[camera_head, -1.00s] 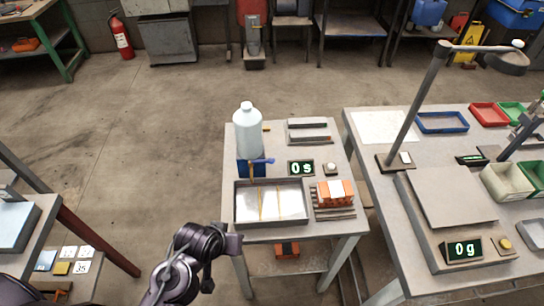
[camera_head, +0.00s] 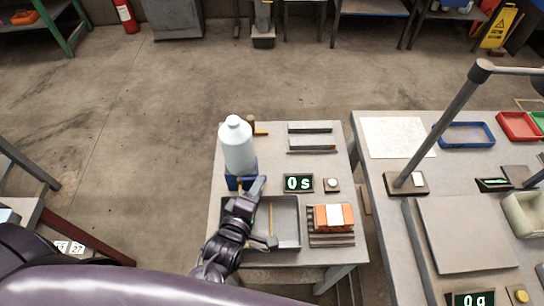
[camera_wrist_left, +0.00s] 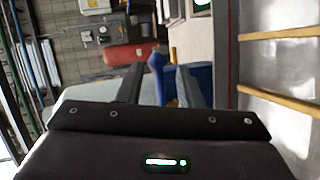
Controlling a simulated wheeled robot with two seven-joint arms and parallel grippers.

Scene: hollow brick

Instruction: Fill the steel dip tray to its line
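The steel dip tray (camera_head: 299,222) is on the small bench, partly hidden by my left arm; it also shows in the left wrist view (camera_wrist_left: 275,65). I cannot make out its fill line or any liquid level. Behind it a pale bottle (camera_head: 238,146) stands upright in a blue holder (camera_head: 232,183). My left gripper (camera_head: 256,186) is at the holder's front, over the tray's back edge. In the wrist view its two fingers (camera_wrist_left: 162,84) are apart, with a blue tap lever (camera_wrist_left: 156,68) showing between them. I cannot tell whether they touch it. My right gripper is out of view.
A timer (camera_head: 298,183) reads 0 s, beside a white button (camera_head: 332,185). A neighbouring bench (camera_head: 384,250) holds a scale and several trays. A lamp pole (camera_head: 440,120) rises there.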

